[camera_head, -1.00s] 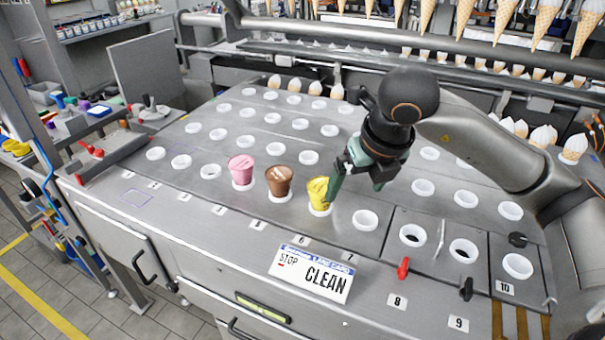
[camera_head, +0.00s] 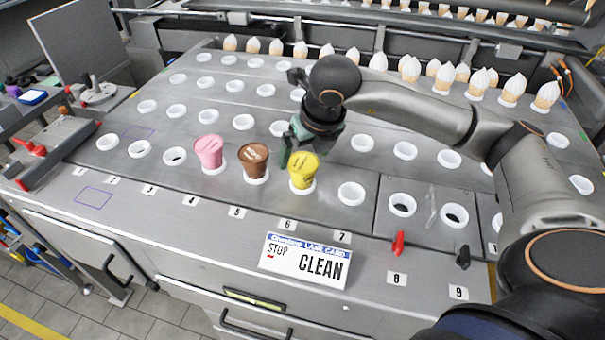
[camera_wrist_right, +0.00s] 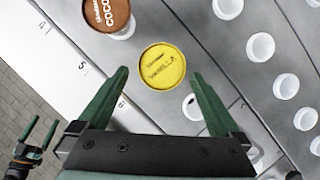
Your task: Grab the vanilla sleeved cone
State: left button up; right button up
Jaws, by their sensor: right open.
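The vanilla sleeved cone (camera_head: 303,172) is yellow and stands upright in a white ring holder near slot 6. In the right wrist view its round yellow lid (camera_wrist_right: 162,66) reads vanilla and lies between the fingertips, slightly beyond them. My right gripper (camera_head: 299,148) is open and empty, just behind and above the cone in the head view. Part of its fingers is hidden there. My left gripper (camera_wrist_right: 42,134) shows small at the lower left of the right wrist view, its green fingers apart. It is not in the head view.
A brown cocoa cone (camera_head: 254,160) stands close left of the vanilla one, with a pink cone (camera_head: 209,153) beyond it. An empty white ring (camera_head: 351,193) is to the right. A lane card (camera_head: 305,262) reads STOP CLEAN. White-topped cones (camera_head: 411,68) line the back.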

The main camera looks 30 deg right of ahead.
aim_at(303, 163)
jog(key=p+x, duration=0.1)
jog(key=x, duration=0.4)
jog(key=shift+d, duration=0.1)
jog(key=shift+r, duration=0.1)
jog(key=c, duration=1.2)
